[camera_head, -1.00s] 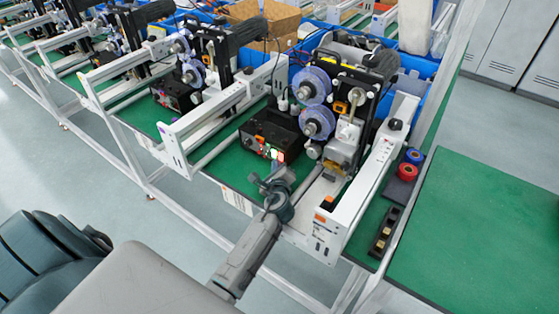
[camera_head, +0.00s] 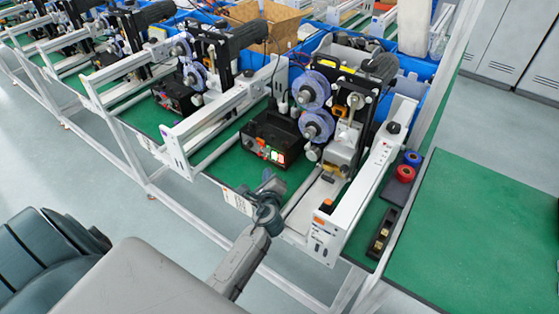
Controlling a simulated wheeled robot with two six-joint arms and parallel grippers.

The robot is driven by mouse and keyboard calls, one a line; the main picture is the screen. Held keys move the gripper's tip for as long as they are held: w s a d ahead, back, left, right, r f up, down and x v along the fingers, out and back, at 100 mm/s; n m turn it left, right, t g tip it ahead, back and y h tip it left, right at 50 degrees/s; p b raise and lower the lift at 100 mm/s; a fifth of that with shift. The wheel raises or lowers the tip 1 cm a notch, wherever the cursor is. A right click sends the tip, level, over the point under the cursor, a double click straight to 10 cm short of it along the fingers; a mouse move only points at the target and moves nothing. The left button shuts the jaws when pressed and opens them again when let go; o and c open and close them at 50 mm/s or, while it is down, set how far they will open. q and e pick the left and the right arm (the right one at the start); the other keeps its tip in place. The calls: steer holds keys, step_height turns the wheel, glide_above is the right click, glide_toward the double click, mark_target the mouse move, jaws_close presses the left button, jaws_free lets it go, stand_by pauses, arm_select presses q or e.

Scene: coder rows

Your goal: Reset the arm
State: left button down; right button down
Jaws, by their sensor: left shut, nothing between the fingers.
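My left arm reaches up from the bottom of the head view. Its left gripper (camera_head: 268,186) is shut and empty, at the front edge of the green workbench, in front of the black control box (camera_head: 272,138). It appears apart from the box and from the coder machine (camera_head: 345,105) with its purple reels. The white machine frame (camera_head: 362,190) stands to the right of the gripper. My right gripper is not in view.
More coder machines (camera_head: 205,65) stand in a row to the left. A green table (camera_head: 475,235) is clear at the right. Red and blue rolls (camera_head: 405,172) and a small black tray (camera_head: 381,232) lie beside the white frame. Open floor (camera_head: 130,205) lies in front of the bench.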

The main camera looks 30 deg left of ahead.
arm_select(q)
steer(key=shift+s+r, duration=0.15)
steer(key=shift+s, duration=0.65)
